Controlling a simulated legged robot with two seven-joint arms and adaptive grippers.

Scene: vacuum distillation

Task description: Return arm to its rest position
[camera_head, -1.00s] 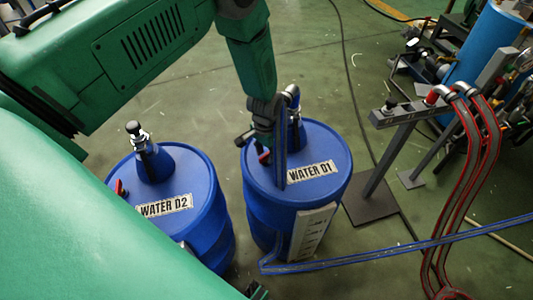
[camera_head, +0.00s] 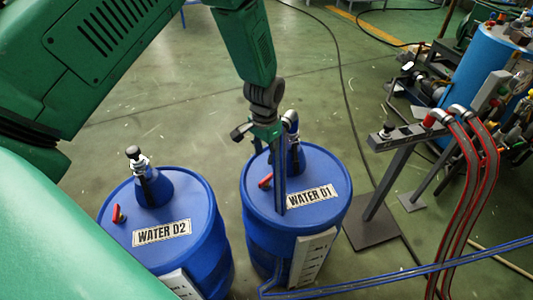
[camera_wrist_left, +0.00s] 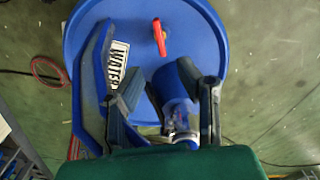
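My left gripper (camera_head: 262,132) hangs over the blue drum marked WATER D1 (camera_head: 270,235), beside the hose fitting on its lid. In the left wrist view its two dark fingers (camera_wrist_left: 163,105) are spread apart, so it is open. A blue cone-shaped neck (camera_wrist_left: 176,82) shows between and beyond the fingers; I see no grip on it. The blue hose (camera_head: 281,175) runs close beside the gripper, and contact cannot be told. A red valve handle (camera_wrist_left: 159,37) is on the lid. My right gripper is not in view.
A second blue drum, WATER D2 (camera_head: 205,235), stands at left with a capped neck (camera_head: 150,180). A metal stand (camera_head: 392,160) carries red hoses (camera_head: 470,190) at right. A blue tank (camera_head: 480,65) stands behind. Floor behind the drums is clear.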

